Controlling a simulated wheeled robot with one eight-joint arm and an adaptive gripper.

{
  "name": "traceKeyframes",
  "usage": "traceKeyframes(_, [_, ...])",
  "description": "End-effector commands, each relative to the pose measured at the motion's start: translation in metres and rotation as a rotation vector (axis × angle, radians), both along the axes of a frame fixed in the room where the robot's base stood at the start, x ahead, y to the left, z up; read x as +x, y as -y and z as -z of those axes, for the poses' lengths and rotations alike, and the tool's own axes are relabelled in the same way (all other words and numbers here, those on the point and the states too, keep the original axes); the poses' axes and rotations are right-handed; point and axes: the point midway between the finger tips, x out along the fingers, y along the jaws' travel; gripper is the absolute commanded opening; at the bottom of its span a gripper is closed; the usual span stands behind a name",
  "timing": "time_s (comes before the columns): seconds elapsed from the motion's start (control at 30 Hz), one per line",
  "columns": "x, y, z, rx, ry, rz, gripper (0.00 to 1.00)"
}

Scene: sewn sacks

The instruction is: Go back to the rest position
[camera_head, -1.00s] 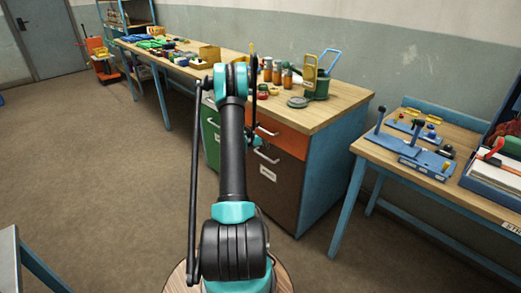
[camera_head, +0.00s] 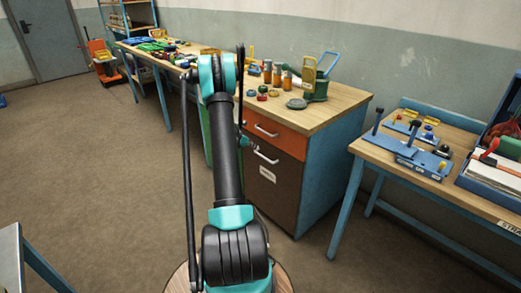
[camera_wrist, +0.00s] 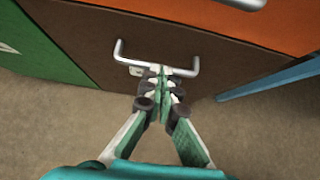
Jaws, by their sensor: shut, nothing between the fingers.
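My gripper (camera_wrist: 167,78) shows in the wrist view with its fingers together and nothing between them. It points at the brown cabinet door, its tips overlapping the door's metal handle (camera_wrist: 125,60) in the picture; I cannot tell whether they touch it. In the head view my arm reaches forward and upright, and the gripper is mostly hidden behind it, with a small teal part (camera_head: 246,141) showing beside the cabinet (camera_head: 272,190). The orange drawer (camera_head: 277,135) above the brown door is closed.
The long bench (camera_head: 345,98) holds bottles, a green can and small parts. A second table (camera_head: 430,178) at right carries blue fixtures and a box of papers. A grey-topped table edge (camera_head: 12,262) is at lower left. Open floor (camera_head: 110,170) lies left.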

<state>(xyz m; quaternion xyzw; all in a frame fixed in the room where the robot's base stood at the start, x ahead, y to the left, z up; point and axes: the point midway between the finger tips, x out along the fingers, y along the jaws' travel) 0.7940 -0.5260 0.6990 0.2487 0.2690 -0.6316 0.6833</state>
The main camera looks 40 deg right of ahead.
Motion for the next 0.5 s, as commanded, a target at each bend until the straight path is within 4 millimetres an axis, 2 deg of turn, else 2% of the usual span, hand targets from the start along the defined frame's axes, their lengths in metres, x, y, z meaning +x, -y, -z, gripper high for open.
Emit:
traceKeyframes(0.03, [0.0,-0.008,-0.007,0.0,0.0,-0.001,0.0])
traceKeyframes(0.2, [-0.001,-0.024,-0.022,0.0,0.0,-0.001,0.0])
traceKeyframes(0.5, [-0.002,-0.03,-0.028,0.0,-0.001,0.001,0.0])
